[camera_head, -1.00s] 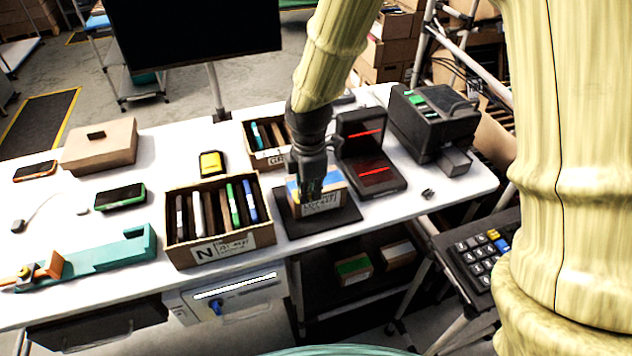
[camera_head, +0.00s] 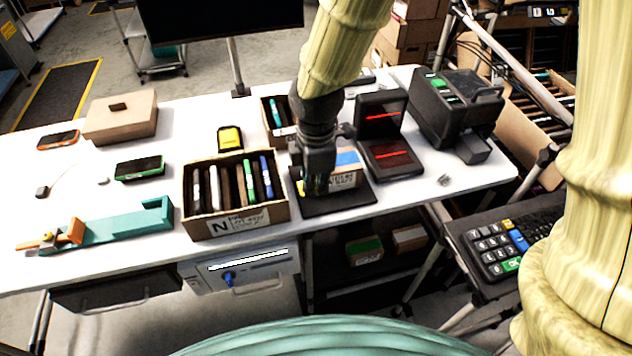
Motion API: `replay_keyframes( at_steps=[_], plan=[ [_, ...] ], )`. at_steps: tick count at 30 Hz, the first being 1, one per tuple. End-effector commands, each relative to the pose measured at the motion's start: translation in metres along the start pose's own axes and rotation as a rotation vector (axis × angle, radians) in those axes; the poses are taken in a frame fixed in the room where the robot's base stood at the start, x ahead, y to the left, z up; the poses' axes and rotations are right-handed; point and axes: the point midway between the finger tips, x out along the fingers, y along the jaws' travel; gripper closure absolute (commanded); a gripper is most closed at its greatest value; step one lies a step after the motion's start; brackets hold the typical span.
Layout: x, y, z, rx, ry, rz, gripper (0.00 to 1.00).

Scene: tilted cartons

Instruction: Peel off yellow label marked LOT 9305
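A small carton (camera_head: 346,180) with a blue top patch and a printed white face stands on a black pad (camera_head: 350,202) near the table's front edge. My gripper (camera_head: 316,190) points down at the carton's left part and hides that part. A small yellow patch (camera_head: 300,188) shows just left of my fingers; it may be the yellow label, but no lettering on it can be read. The fingers are dark and small here, so I cannot tell whether they are open or shut, or whether they touch the patch.
An open box of markers (camera_head: 237,222) stands just left of the pad. A black device with red lines (camera_head: 392,160) and a dark printer (camera_head: 455,112) stand to the right. A teal dispenser (camera_head: 120,232) lies at the left. White tabletop is free near the front right.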

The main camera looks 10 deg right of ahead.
Motion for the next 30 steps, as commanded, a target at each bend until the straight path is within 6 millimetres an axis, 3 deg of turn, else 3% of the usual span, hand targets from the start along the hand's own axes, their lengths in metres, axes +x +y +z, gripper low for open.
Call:
replay_keyframes(
  at_steps=[16, 30],
  plan=[
    [-0.034, 0.001, 0.0, -0.001, 0.0, 0.0, 1.0],
    [-0.025, 0.003, 0.001, 0.043, -0.003, -0.002, 1.0]
  ],
)
